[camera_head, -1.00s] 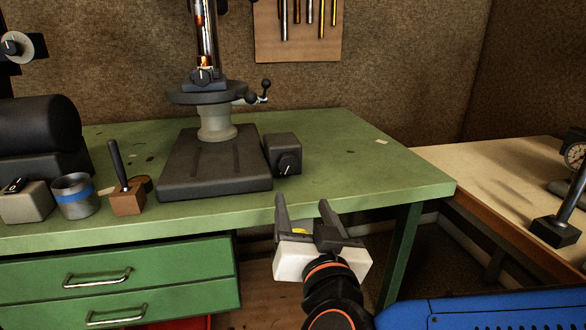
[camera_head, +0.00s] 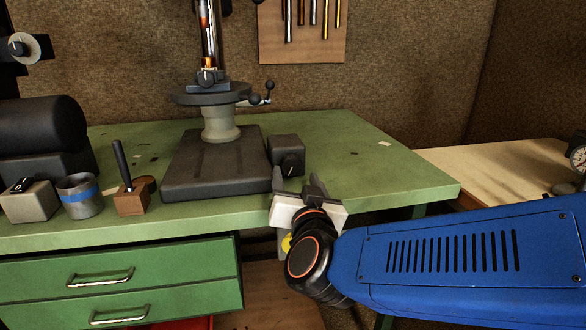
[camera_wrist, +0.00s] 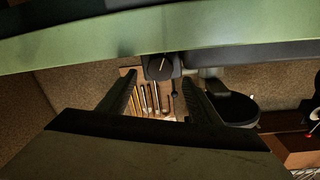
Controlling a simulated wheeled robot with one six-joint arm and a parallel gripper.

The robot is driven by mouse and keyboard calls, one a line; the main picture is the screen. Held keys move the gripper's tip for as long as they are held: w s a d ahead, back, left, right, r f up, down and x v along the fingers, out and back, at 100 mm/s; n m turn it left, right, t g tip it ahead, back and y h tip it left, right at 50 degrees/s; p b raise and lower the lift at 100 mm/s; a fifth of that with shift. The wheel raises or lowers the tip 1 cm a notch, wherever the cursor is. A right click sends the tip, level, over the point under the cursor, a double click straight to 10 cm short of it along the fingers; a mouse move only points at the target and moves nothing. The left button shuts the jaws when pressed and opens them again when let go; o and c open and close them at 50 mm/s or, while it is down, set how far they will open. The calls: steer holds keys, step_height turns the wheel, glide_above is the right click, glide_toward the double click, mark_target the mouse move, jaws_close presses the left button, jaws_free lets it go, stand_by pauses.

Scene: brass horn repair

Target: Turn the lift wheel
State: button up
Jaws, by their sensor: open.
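A stand on the green bench has a round dark table (camera_head: 212,93) on a pale column (camera_head: 220,122). A small crank with black ball ends (camera_head: 262,95) sticks out at its right; I take this for the lift wheel. My gripper (camera_head: 297,187) is open and empty at the bench's front edge, in front of, below and right of the crank, apart from it. In the wrist view the two fingers (camera_wrist: 160,98) are spread with nothing between them. That view appears upside down; a knobbed box and the round table (camera_wrist: 232,107) show beyond the fingers.
A dark box with a knob (camera_head: 287,156) stands right of the stand's base (camera_head: 217,175), just beyond my gripper. A grey cup (camera_head: 80,195) and a wooden block with a handle (camera_head: 133,196) stand at left. The green bench (camera_head: 350,150) is mostly clear at right. Rods hang on a board (camera_head: 302,48).

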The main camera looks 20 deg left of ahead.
mark_target(292, 166)
steer(key=x, duration=0.5)
steer(key=shift+w+a, duration=0.15)
steer(key=shift+w, duration=0.15)
steer(key=c, duration=1)
